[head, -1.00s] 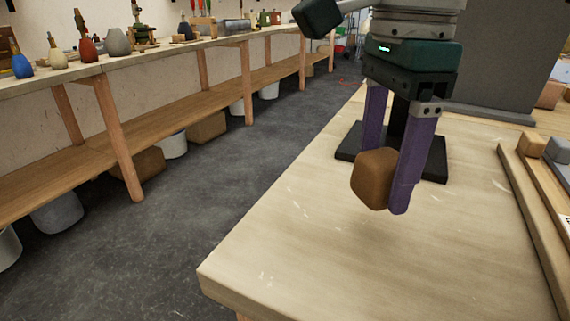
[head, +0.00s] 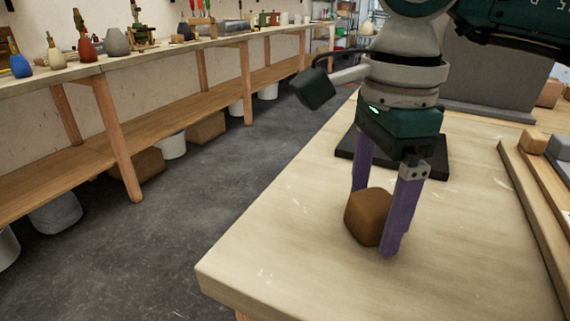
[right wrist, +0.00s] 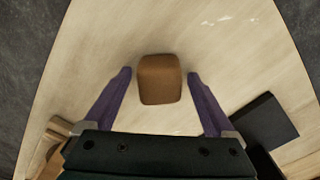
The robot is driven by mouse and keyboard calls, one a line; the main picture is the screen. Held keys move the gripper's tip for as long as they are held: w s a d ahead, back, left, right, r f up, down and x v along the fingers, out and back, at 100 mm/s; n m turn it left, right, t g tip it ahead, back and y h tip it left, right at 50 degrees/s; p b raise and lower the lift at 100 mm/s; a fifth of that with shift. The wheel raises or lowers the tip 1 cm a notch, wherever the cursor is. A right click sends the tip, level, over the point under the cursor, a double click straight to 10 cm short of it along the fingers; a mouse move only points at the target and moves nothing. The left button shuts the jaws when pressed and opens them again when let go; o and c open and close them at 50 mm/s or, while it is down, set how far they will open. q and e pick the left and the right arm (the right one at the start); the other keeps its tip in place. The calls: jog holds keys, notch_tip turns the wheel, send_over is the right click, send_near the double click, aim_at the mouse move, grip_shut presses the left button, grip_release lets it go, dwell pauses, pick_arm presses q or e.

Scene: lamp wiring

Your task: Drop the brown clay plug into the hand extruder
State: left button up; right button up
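The brown clay plug (head: 368,216), a rounded block, is at the fingers of my right gripper (head: 376,222), low over or on the pale table; I cannot tell whether it touches the tabletop. In the right wrist view the plug (right wrist: 160,79) lies between the two purple fingertips of the right gripper (right wrist: 159,75), with a gap on each side. The right gripper is open and points down. Behind it stands a black base (head: 435,167), also seen in the right wrist view (right wrist: 264,122); my arm hides what it carries, and I cannot make out the extruder. My left gripper is out of view.
A wooden tray (head: 522,198) at the right holds a tan block (head: 533,141) and a grey block (head: 559,148). A grey panel (head: 490,82) stands at the back. The table's front (head: 300,270) is clear. A long workbench (head: 170,50) runs along the left wall.

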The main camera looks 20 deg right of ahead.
aim_at(376, 197)
jog(key=shift+o, duration=0.6)
jog(key=shift+r, duration=0.1)
jog(key=shift+r, duration=0.3)
notch_tip(376, 197, up, 12)
jog(key=p, duration=0.1)
jog(key=shift+f, duration=0.25)
